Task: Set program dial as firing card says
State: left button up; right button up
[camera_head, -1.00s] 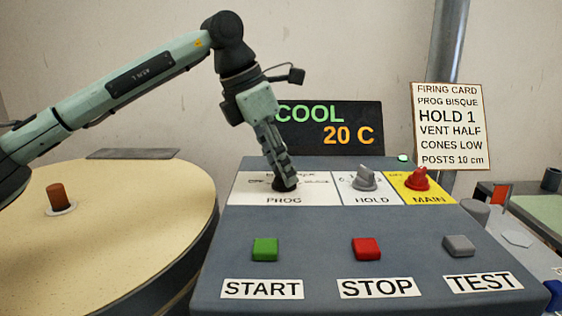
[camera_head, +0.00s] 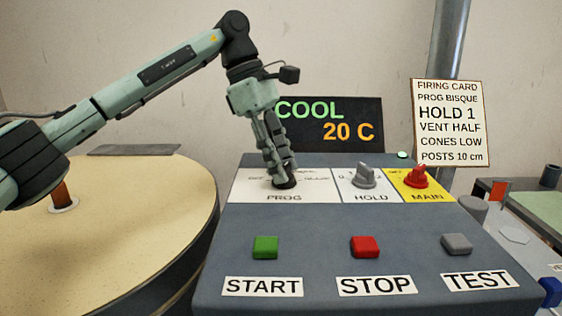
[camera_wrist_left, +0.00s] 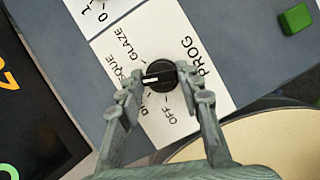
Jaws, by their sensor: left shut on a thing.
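The black program dial (camera_wrist_left: 161,76) has a white pointer line. In the left wrist view it points left, toward the label ending in "QUE", partly hidden by a finger. "GLAZE" and "OFF" are readable; another label starting with "D" is partly covered. My left gripper (camera_head: 282,176) points down over the PROG panel (camera_head: 315,190) and is shut on the dial, one finger on each side. In the head view the dial is mostly hidden by the fingers. The firing card (camera_head: 447,123) reads "PROG BISQUE". My right gripper is not in view.
A HOLD knob (camera_head: 365,176) and a red MAIN knob (camera_head: 416,176) stand right of the dial. START (camera_head: 265,247), STOP (camera_head: 365,247) and TEST (camera_head: 457,244) buttons are in front. A display (camera_head: 330,124) behind reads "COOL 20 C". A round cream-topped surface (camera_head: 130,230) lies left.

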pick_arm(q)
jog(key=shift+m, duration=0.3)
jog(key=o, duration=1.2)
jog(key=shift+c, duration=0.2)
jog(key=v, duration=1.2)
jog(key=shift+d, duration=0.15)
